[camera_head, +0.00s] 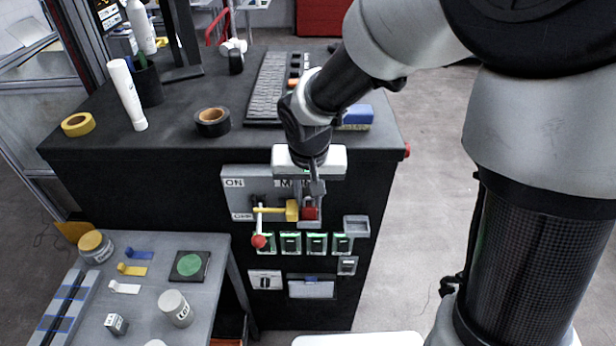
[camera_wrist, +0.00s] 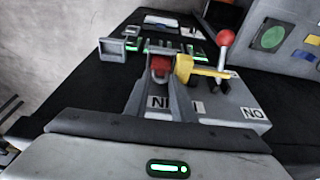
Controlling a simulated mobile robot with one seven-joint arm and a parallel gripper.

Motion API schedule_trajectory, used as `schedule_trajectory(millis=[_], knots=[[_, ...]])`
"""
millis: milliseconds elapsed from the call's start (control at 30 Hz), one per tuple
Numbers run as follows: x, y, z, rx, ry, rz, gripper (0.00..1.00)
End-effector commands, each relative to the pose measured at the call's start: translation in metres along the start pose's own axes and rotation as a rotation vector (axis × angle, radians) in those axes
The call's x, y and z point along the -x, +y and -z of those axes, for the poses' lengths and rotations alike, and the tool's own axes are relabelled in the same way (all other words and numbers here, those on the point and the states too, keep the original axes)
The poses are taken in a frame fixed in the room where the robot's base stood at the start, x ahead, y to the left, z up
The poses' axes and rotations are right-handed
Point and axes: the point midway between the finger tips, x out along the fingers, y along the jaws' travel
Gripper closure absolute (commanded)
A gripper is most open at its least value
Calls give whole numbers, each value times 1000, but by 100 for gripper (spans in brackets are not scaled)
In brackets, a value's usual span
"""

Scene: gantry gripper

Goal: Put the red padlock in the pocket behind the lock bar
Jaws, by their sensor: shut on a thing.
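The red padlock (camera_head: 310,212) is between the fingers of my gripper (camera_head: 309,196) at the grey panel (camera_head: 236,200) on the front of the black cabinet. In the wrist view the padlock (camera_wrist: 160,66) shows between my gripper's fingertips (camera_wrist: 160,75). The yellow lock bar (camera_head: 277,210) lies just left of the padlock in the head view; it also shows in the wrist view (camera_wrist: 190,72). The pocket is hidden around the padlock, and I cannot tell how deep the padlock sits. A lever with a red knob (camera_head: 259,241) hangs down at the bar's left end.
A row of green-lit switches (camera_head: 290,243) lies below the panel. A small grey tray (camera_head: 356,226) juts out at the right. The black cabinet top (camera_head: 180,150) holds tape rolls and a keyboard. A grey side table (camera_head: 140,275) with several small items stands at lower left.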

Motion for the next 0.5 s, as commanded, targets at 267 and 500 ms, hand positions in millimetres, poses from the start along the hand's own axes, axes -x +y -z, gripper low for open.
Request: schedule_trajectory(millis=[267,500], knots=[[-4,0,-1,0,1,0,100],[-2,0,0,0,0,0,59]])
